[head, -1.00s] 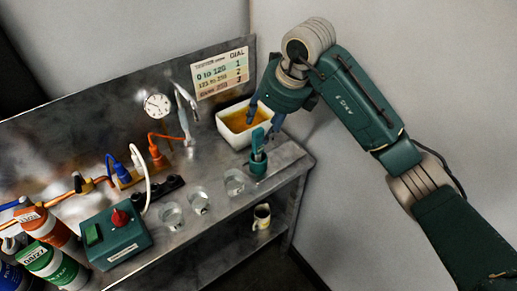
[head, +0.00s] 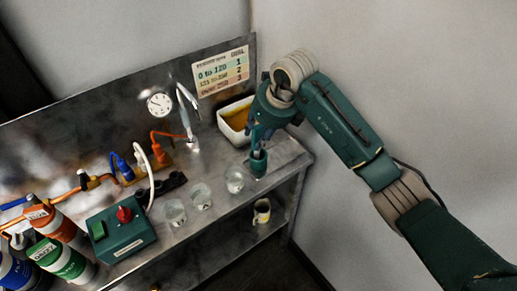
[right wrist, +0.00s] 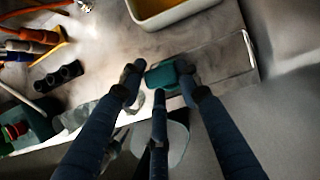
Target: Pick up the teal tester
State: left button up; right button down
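The teal tester (head: 258,151) stands upright in a small teal cup (head: 258,167) near the right end of the steel bench. Its upper part is mostly hidden by my right gripper (head: 259,138), which is directly above the cup with its fingers pointing down around the tester. In the right wrist view the fingers of my right gripper (right wrist: 160,75) are spread apart. A teal shape (right wrist: 165,75) shows between the fingertips; I cannot tell whether it is the tester or the cup. My left gripper is not in view.
A white tub of amber liquid (head: 234,133) is close behind the gripper. Several clear glasses (head: 235,181) stand to the left. A green box with a red knob (head: 122,235), bottles and a gauge (head: 160,104) are farther left. A mug (head: 262,211) is on the lower shelf.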

jog(key=shift+r, duration=0.15)
notch_tip(320, 180, up, 27)
jog(key=p, duration=0.1)
dwell(1.3)
jog(key=shift+f, duration=0.2)
